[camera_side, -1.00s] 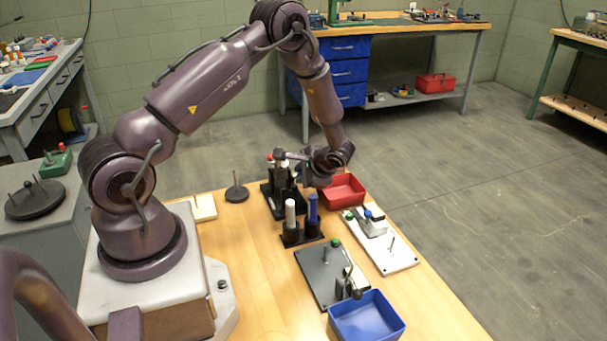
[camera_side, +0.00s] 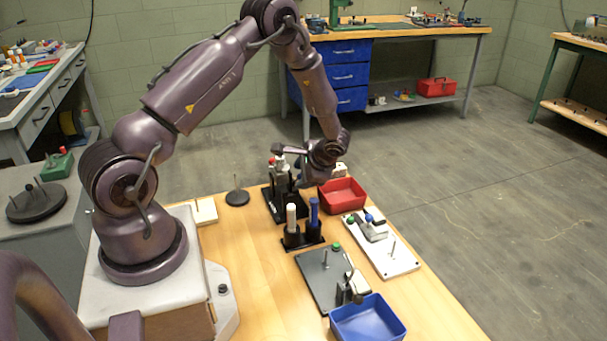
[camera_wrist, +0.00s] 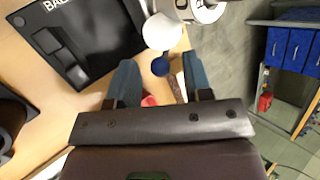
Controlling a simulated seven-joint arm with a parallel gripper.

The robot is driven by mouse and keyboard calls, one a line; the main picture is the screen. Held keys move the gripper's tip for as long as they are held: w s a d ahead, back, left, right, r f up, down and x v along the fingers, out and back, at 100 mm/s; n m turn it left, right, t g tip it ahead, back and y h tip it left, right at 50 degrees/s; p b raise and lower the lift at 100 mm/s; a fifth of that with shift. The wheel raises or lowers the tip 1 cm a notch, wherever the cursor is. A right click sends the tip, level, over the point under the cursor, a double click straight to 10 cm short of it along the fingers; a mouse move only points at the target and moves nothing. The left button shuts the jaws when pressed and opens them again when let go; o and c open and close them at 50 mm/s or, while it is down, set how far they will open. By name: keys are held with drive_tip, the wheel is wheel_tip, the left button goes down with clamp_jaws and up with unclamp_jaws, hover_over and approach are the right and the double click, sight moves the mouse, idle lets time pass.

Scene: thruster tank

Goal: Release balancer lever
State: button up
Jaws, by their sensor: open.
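The balancer's black base plate (camera_wrist: 105,25), with part of a white label, lies at the upper left in the wrist view. In the side view the balancer (camera_side: 281,178) is a dark upright unit on a black base, partly behind my arm's end. In the wrist view, a dark blue ball knob (camera_wrist: 160,68) sits between my fingers, below a white rounded part (camera_wrist: 162,32); it appears to be the lever's end. My gripper (camera_wrist: 158,62) is open, with one blue-grey finger on each side of the knob. I cannot tell whether either finger touches it.
A red bin (camera_side: 342,193) stands just right of the balancer. In front are a holder with a white and a blue cylinder (camera_side: 314,217), a grey plate fixture (camera_side: 318,280), a white plate fixture (camera_side: 397,261) and a blue bin (camera_side: 368,321). The table's left-front part is clear.

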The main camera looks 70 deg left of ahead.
drive_tip(key=v, duration=1.3)
drive_tip(key=shift+c, duration=0.4)
